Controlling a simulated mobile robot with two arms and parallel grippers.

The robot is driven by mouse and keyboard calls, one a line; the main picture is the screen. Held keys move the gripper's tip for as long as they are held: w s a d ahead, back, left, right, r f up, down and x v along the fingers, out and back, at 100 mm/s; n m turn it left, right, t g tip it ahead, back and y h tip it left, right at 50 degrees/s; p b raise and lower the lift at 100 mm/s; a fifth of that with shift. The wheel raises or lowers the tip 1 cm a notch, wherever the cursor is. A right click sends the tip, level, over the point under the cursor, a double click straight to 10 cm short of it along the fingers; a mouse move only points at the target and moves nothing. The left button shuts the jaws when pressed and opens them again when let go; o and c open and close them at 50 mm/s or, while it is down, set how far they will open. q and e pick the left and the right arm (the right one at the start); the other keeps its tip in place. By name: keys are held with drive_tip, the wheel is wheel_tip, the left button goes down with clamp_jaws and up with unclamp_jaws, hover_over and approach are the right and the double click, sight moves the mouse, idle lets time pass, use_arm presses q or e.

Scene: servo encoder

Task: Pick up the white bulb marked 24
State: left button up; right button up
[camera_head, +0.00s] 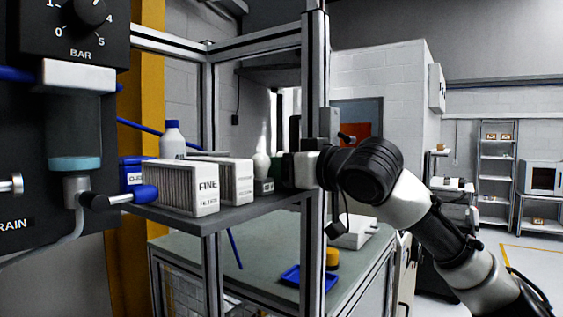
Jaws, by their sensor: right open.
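A white bulb (261,164) stands upright on the grey shelf (240,210), on a small dark base (264,186) with a light label. The label is too small to read here. My right gripper (279,170) reaches in from the right, at about the bulb's height and just right of it. It is open, and its fingers show only as a small dark shape. I cannot tell whether they touch the bulb. My left gripper is not in view.
White filter boxes (181,187) stand left of the bulb, with a blue-capped bottle (172,140) behind them. A metal frame post (313,235) rises close to my right wrist. A green-topped table (255,262) with a blue tray (300,276) lies below.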

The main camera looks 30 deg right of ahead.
drive_tip(key=shift+w+a, duration=0.1)
drive_tip(key=shift+w, duration=0.4)
drive_tip(key=c, duration=0.8)
